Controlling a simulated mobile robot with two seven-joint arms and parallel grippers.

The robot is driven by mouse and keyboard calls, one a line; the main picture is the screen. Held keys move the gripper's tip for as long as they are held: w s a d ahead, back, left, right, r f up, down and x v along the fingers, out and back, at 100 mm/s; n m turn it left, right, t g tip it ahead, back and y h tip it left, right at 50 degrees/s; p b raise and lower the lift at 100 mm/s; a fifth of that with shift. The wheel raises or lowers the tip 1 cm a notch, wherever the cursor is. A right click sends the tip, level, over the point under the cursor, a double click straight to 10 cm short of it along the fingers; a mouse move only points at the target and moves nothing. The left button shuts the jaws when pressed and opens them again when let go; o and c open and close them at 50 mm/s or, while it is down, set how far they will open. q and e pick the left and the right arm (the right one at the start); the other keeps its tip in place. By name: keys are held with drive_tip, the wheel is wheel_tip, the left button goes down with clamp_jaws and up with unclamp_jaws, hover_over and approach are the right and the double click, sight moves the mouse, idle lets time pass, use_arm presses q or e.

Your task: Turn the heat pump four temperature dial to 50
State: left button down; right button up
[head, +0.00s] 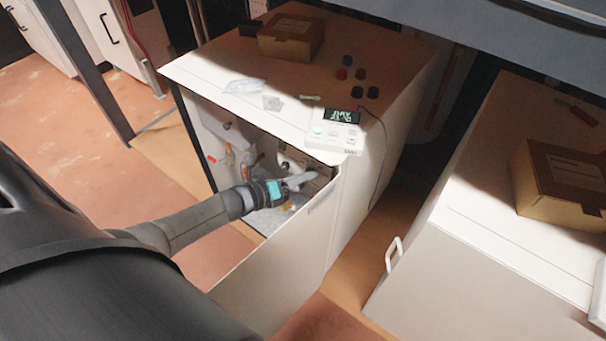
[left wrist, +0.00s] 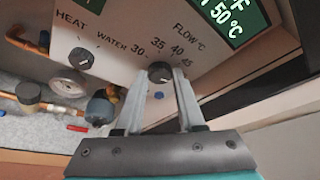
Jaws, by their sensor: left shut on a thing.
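The heat pump (head: 325,230) is a white cabinet with an open front compartment. My left gripper (head: 290,184) reaches into this compartment from the left in the head view. In the left wrist view its fingers (left wrist: 160,76) are shut on a small dark temperature dial (left wrist: 160,71), one on each side. The FLOW °C scale around the dial shows 30, 35, 40 and 45; the dial's pointer cannot be read clearly. A green display (left wrist: 232,18) above right of the dial shows 50 °C. The right gripper is not in view.
A second dark knob (left wrist: 81,57) sits by the HEAT and WATER labels. Pipes and a round gauge-like part (left wrist: 68,83) lie left of the panel. A cardboard box (head: 290,38), several coloured caps and a white device (head: 334,130) rest on the cabinet top. Another cabinet (head: 490,250) stands right.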

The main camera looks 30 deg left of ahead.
use_arm(q)
drive_tip(key=shift+f, duration=0.1)
drive_tip(key=c, duration=0.5)
unclamp_jaws()
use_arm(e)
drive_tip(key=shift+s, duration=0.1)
use_arm(q)
drive_tip(key=shift+p+v, duration=2.3)
drive_tip(key=shift+v, duration=5.4)
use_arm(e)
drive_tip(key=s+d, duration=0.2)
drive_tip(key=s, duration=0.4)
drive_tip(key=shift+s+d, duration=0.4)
use_arm(q)
drive_tip(key=shift+w, duration=0.1)
